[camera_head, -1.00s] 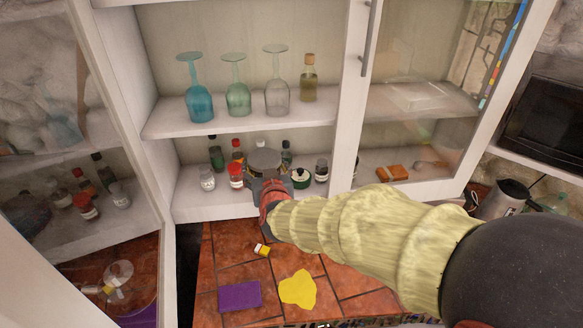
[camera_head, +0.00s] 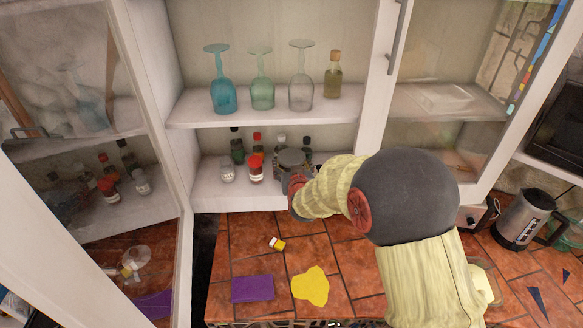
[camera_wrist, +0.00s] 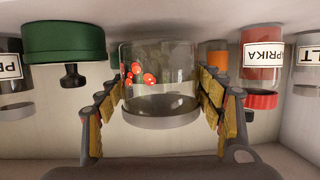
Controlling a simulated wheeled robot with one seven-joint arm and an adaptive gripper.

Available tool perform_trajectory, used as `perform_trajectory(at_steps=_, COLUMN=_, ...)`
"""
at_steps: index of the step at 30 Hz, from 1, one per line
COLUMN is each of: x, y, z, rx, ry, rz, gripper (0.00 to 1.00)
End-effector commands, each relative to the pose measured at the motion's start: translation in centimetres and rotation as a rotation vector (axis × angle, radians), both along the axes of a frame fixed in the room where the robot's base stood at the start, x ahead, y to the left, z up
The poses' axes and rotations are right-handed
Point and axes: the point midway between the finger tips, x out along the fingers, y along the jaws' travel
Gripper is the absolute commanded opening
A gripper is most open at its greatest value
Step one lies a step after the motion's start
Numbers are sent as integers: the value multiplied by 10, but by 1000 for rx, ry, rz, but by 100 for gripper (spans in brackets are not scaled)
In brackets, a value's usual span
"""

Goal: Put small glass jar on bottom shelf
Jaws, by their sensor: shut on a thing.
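The small glass jar (camera_wrist: 158,72) is clear, with a grey lid, and stands between my fingers in the wrist view, which is upside down. Red spots show in or through its glass. My gripper (camera_wrist: 162,92) is shut on the jar, one finger on each side. In the head view my gripper (camera_head: 291,172) is in the bottom shelf space of the open cabinet, with the grey lid (camera_head: 292,157) on top. The bottom shelf (camera_head: 215,198) is white. I cannot tell whether the jar's base touches it.
A salt shaker (camera_head: 228,172) and several bottles stand on the same shelf. Upturned glasses (camera_head: 262,92) stand above. The left glass door (camera_head: 95,150) is open.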

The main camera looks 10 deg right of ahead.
Motion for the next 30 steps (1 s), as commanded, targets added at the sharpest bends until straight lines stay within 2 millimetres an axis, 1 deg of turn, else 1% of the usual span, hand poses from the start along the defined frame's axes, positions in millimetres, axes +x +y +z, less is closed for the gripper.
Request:
perform_trajectory(at_steps=1, x=0, y=0, z=-7, rx=0, ry=0, rz=0, gripper=33)
perform_trajectory(at_steps=3, x=0, y=0, z=-12, rx=1, ry=-2, rz=0, gripper=33)
perform_trajectory(at_steps=10, x=0, y=0, z=-12, rx=1, ry=-4, rz=1, gripper=33)
perform_trajectory(at_steps=15, x=0, y=0, z=-17, rx=1, ry=-3, rz=1, gripper=33)
perform_trajectory(at_steps=16, x=0, y=0, z=-17, rx=1, ry=-1, rz=0, gripper=69)
perform_trajectory(at_steps=25, x=0, y=0, z=-16, rx=1, ry=-1, rz=0, gripper=85)
perform_trajectory(at_steps=30, x=0, y=0, z=-16, rx=1, ry=-1, rz=0, gripper=85)
